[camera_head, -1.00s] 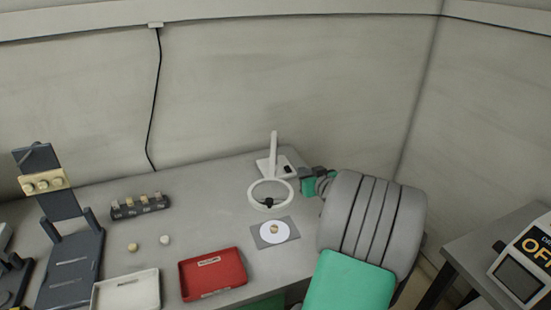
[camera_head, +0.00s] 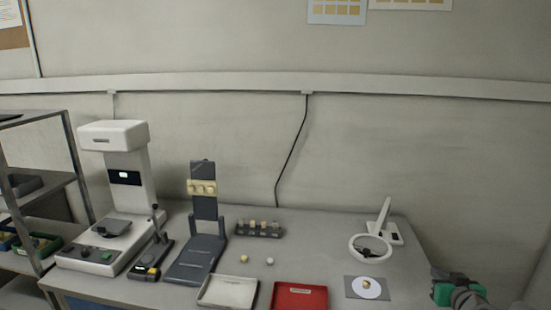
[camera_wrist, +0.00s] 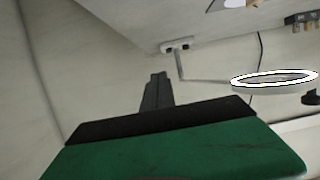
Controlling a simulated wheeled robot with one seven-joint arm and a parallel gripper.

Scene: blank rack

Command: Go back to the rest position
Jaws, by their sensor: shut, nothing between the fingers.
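My gripper (camera_wrist: 157,80) is shut and empty in the wrist view, with its dark fingers together beyond the green body. In the head view a green and dark part of my gripper (camera_head: 448,291) shows at the lower right, by the right end of the table and to the right of the ring lamp. It touches nothing that I can see. The white ring lamp (camera_head: 371,243) stands on the table, and its ring also shows at the right of the wrist view (camera_wrist: 275,79).
The grey table (camera_head: 330,255) bears a red tray (camera_head: 300,297), a white tray (camera_head: 227,291), a dark rack (camera_head: 259,231), a grey plate with a white disc (camera_head: 367,288), a dark stand (camera_head: 203,243) and a white instrument (camera_head: 118,200). Shelves (camera_head: 40,200) stand at left.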

